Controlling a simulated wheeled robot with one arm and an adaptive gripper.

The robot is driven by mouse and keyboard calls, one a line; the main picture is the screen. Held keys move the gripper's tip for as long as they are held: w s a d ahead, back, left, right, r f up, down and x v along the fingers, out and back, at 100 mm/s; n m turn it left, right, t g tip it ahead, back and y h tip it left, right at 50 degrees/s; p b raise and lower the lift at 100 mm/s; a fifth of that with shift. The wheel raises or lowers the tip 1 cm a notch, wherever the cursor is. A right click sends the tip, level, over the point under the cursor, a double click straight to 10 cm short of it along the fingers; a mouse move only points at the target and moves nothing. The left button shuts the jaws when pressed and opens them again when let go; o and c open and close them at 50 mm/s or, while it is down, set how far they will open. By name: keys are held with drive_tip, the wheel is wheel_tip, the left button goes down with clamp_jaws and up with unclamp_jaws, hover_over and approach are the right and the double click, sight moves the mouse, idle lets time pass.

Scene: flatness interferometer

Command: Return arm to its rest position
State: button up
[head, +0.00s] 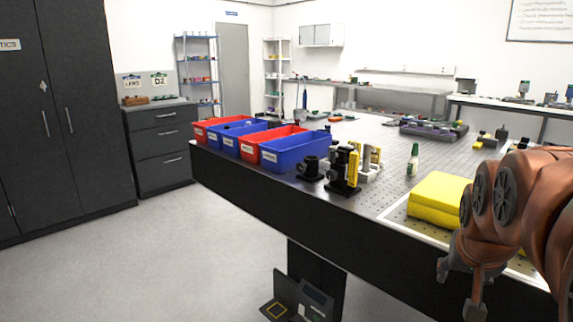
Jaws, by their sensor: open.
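My arm, copper-coloured, reaches in from the right edge in the head view. My gripper (458,287) hangs at the lower right, pointing down, with its dark fingers apart and nothing between them. It is in front of the near edge of the optical table (390,208), close to the yellow block (436,197), which sits on the table just behind and left of the arm. Part of the yellow block is hidden by the arm.
Red and blue bins (295,152) line the table's left end. Black and yellow optical mounts (344,170) and a small green-and-white bottle (413,160) stand on the table. A dark device (297,297) is low beneath the table. The floor (140,265) at left is clear.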

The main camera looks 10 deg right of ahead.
drive_tip(key=s+a+f+n+g+y, duration=0.4)
drive_tip(key=s+a+f+n+g, duration=0.3)
drive_tip(key=s+a+f, duration=1.05)
wheel_tip(320, 180, up, 24)
drive_tip(key=a+p, duration=0.1)
drive_tip(key=p, duration=2)
drive_tip(key=shift+w+a+f+m, duration=0.15)
drive_tip(key=shift+w+f+m, duration=0.05)
drive_tip(key=shift+w+m, duration=0.1)
